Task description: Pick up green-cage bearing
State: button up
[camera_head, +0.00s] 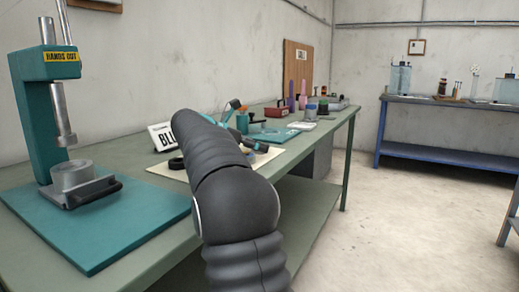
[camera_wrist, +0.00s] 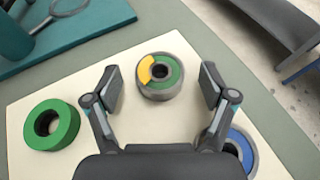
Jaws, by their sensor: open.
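In the wrist view, a grey bearing with a green cage and a yellow segment (camera_wrist: 173,80) lies flat on a cream mat (camera_wrist: 95,160). My gripper (camera_wrist: 159,86) is open, with one finger on each side of this bearing as seen from the wrist. The fingers look apart from it, and the height between them is hard to tell. A solid green ring (camera_wrist: 68,125) lies to the left. A grey ring with a blue inner part (camera_wrist: 237,150) lies at lower right, partly behind my right finger. In the head view my arm hides most of the mat.
A teal press (camera_head: 35,110) stands on a teal board (camera_head: 105,230) at the left of the green bench (camera_head: 25,255). A white sign (camera_head: 162,136) and a black ring (camera_head: 177,163) are beside my arm. More items stand farther along the bench.

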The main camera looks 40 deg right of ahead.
jog(key=shift+d+f, duration=0.15)
jog(key=shift+d, duration=0.15)
jog(key=c, duration=1.4)
